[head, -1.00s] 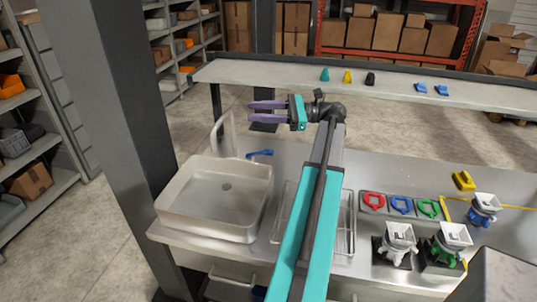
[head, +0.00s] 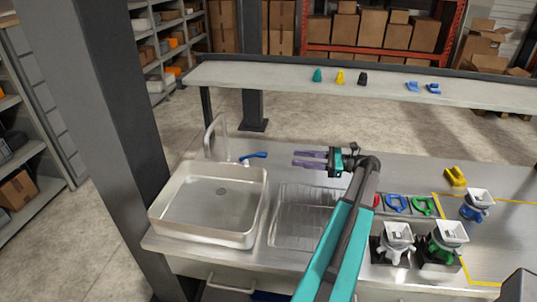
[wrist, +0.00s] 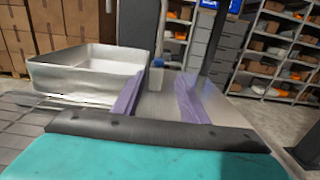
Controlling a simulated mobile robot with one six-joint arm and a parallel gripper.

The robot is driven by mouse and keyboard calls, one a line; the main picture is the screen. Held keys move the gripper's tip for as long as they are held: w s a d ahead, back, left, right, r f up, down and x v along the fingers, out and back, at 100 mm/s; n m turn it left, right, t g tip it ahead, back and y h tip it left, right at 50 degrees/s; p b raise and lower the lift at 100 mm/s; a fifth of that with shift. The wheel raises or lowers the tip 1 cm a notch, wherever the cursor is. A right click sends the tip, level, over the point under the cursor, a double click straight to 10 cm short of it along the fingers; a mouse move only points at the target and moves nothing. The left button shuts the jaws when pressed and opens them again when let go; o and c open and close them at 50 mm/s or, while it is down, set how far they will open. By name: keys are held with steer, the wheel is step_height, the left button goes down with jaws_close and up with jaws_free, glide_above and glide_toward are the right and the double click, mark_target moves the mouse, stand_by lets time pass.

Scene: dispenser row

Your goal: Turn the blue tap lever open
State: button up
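The blue tap lever (head: 254,155) sticks out to the right from the base of the grey tap (head: 211,135) behind the sink (head: 158,215). My gripper (head: 294,159) has purple fingers, which are open and empty. It points left towards the lever, with a visible gap between the fingertips and the lever end. In the wrist view the lever (wrist: 158,62) shows small beyond and between the fingers (wrist: 160,82), end-on, so its angle is hard to judge there.
A ribbed drainboard (head: 290,215) lies right of the sink. A raised shelf (head: 290,82) with small coloured pieces runs behind. A dark pillar (head: 105,110) stands left of the sink.

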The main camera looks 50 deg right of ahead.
mark_target(262, 153)
steer(key=shift+w+a, duration=0.25)
steer(key=shift+w, duration=0.05)
steer(key=p+x, duration=0.4)
steer(key=x, duration=0.8)
steer(key=shift+w+a+r, duration=0.1)
steer(key=shift+a+r, duration=0.1)
steer(key=shift+x, duration=0.75)
steer(key=shift+f, duration=0.15)
jaws_close()
